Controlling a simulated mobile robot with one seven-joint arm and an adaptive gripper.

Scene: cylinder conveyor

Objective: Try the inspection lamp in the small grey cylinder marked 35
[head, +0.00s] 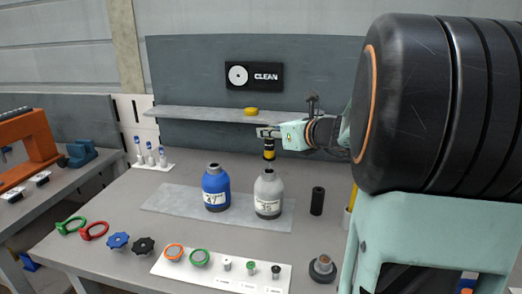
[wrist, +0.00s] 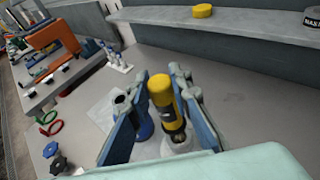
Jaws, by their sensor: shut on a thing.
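The small grey cylinder marked 35 (head: 269,194) stands upright on a grey mat (head: 170,203) on the bench; its mouth faces up. The inspection lamp (head: 269,150) is yellow and black and hangs upright just above that mouth, seemingly apart from it. My gripper (head: 269,134) is shut on the lamp from above. In the wrist view the lamp (wrist: 161,92) sits between my two fingers. The grey cylinder shows there only partly, pale below the lamp, its mouth hidden.
A blue cylinder marked 47 (head: 215,190) stands close left of the grey one. A black cylinder (head: 317,201) stands to the right. A shelf (head: 200,113) behind bears a yellow cap (head: 251,111). Valve parts and rings lie along the front; a white board (head: 215,275) holds several small pieces.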

